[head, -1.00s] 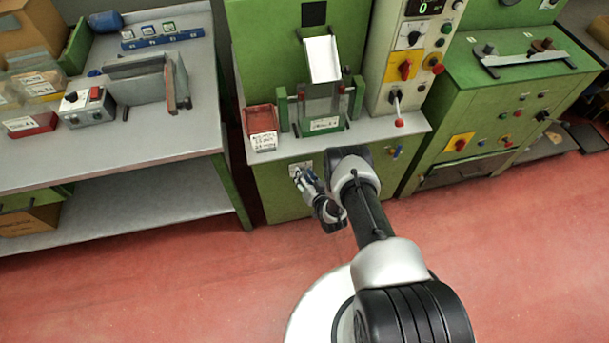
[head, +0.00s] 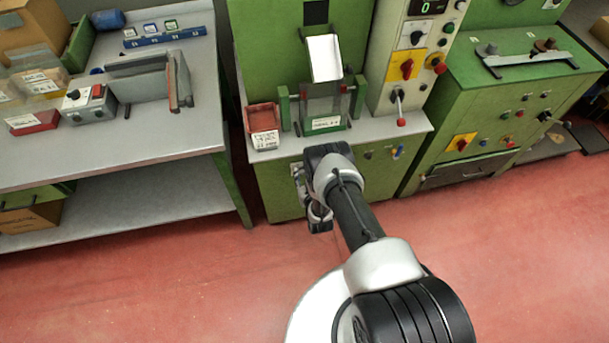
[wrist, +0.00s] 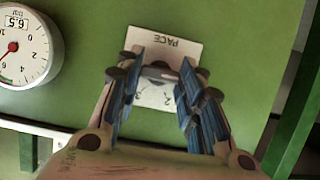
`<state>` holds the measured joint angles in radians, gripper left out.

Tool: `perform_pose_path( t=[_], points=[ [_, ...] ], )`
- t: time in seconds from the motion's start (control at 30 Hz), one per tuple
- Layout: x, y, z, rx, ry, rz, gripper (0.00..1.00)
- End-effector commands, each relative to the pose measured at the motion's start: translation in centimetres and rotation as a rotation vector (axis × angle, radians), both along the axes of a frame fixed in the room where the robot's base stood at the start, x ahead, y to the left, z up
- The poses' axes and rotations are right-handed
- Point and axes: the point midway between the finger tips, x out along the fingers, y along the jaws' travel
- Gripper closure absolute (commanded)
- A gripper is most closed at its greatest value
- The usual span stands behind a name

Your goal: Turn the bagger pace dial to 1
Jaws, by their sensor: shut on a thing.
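The pace dial (wrist: 158,71) is a dark knob on a white plate marked PACE (wrist: 178,48), fixed to a green machine front. The plate appears upside down in the wrist view, and some scale figures show below the knob. My gripper (wrist: 160,78) has its blue-padded fingers on both sides of the knob, shut on it. The fingers hide much of the dial and some of the scale, so I cannot tell where it points. In the head view my arm mostly covers the gripper and the plate on the lower machine front.
A round gauge (wrist: 25,45) sits beside the plate in the wrist view. Above the panel, a grey ledge (head: 375,142) holds a red bin (head: 263,118). A red-tipped lever (head: 401,121) stands to the right. A workbench (head: 150,140) is at left; the red floor is clear.

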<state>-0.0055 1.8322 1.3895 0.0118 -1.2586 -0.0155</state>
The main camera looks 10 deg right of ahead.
Motion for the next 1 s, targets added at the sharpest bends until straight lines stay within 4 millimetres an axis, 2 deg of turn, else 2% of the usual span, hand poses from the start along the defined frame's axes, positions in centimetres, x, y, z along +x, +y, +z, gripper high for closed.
perform_pose_path(
  t=[0.27, 0.3, 0.57, 0.87, 1.0],
  points=[
    [-0.04, 0.01, -0.04, -0.002, 0.001, 0.001, 0.89],
    [-0.04, 0.01, -0.04, -0.002, 0.001, 0.001, 0.63],
    [-0.02, 0.00, -0.02, -0.001, 0.001, 0.000, 0.46],
    [-0.02, 0.00, 0.00, 0.000, 0.000, 0.000, 0.45],
    [-0.67, 0.00, 0.17, 0.000, 0.003, 0.000, 0.45]
  ],
)
